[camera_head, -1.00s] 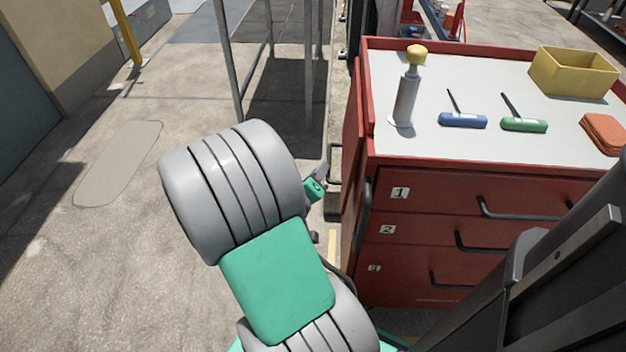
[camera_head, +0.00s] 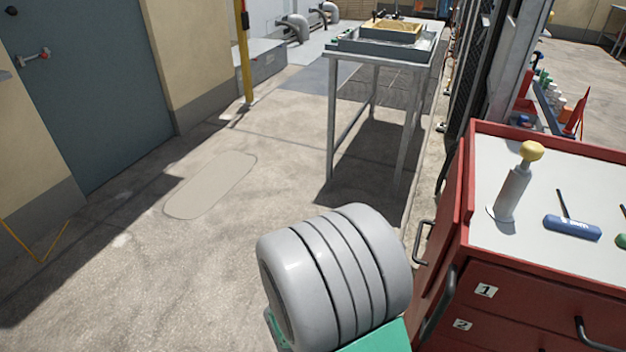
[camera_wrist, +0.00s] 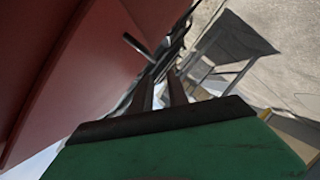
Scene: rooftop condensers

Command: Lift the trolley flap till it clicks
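The red trolley (camera_head: 520,290) stands at the right in the head view, with numbered drawers. Its flap, a red side panel (camera_head: 450,205), hangs down on the trolley's left side and carries a dark bar handle (camera_head: 424,243). In the wrist view a red panel (camera_wrist: 60,70) fills the left, with a dark bar (camera_wrist: 137,45) sticking out from it. My gripper (camera_wrist: 163,90) shows there as two dark fingers close together beside the red panel, seemingly with nothing between them. Whether they touch the bar is unclear. In the head view my arm hides the gripper.
A pump-like grey cylinder with a yellow knob (camera_head: 515,190) and a blue-handled tool (camera_head: 572,228) are on the trolley top. A grey metal table (camera_head: 385,55) bearing a tray stands behind. Open paved floor (camera_head: 200,255) lies to the left.

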